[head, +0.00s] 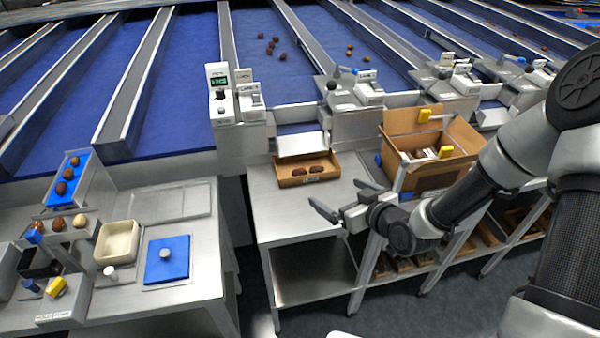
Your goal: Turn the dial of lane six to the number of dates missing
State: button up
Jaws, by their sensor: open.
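My gripper (335,192) is open and empty in front of the steel table, at the right side of a shallow cardboard tray. The tray (284,183) lies on the table below a lane outlet and holds a few brown dates (308,170). Behind it on the left stands a control post (222,104) with a small green display (217,80) and a dark knob (220,94). A white labelled unit (250,95) stands beside it. More lane heads with knobs (332,86) and labels stand to the right. The lane numbers and display digits are too small to read.
My arm covers the right side. A left bench (190,291) holds a beige bin (106,257), a blue pad (166,260) and sorted dates. Blue lanes (180,85) run behind with steel dividers.

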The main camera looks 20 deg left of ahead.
jog(key=p+v, duration=0.3)
jog(key=v, duration=0.7)
jog(key=d+r+m+g+h, duration=0.1)
jog(key=d+r+m+h, duration=0.1)
jog(key=d+r+h, duration=0.5)
jog(key=d+r+m+h, duration=0.25)
jog(key=d+r, duration=0.25)
jog(key=d, duration=0.5)
jog(key=s+r+m+g, duration=0.1)
jog(key=s+r+m, duration=0.1)
jog(key=s+r, duration=0.3)
jog(key=s+r+m+g, duration=0.1)
jog(key=s+r+m, duration=0.1)
jog(key=s+r, duration=0.4)
jog(key=s+a, duration=0.1)
jog(key=s, duration=0.4)
jog(key=shift+s+r+m, duration=0.35)
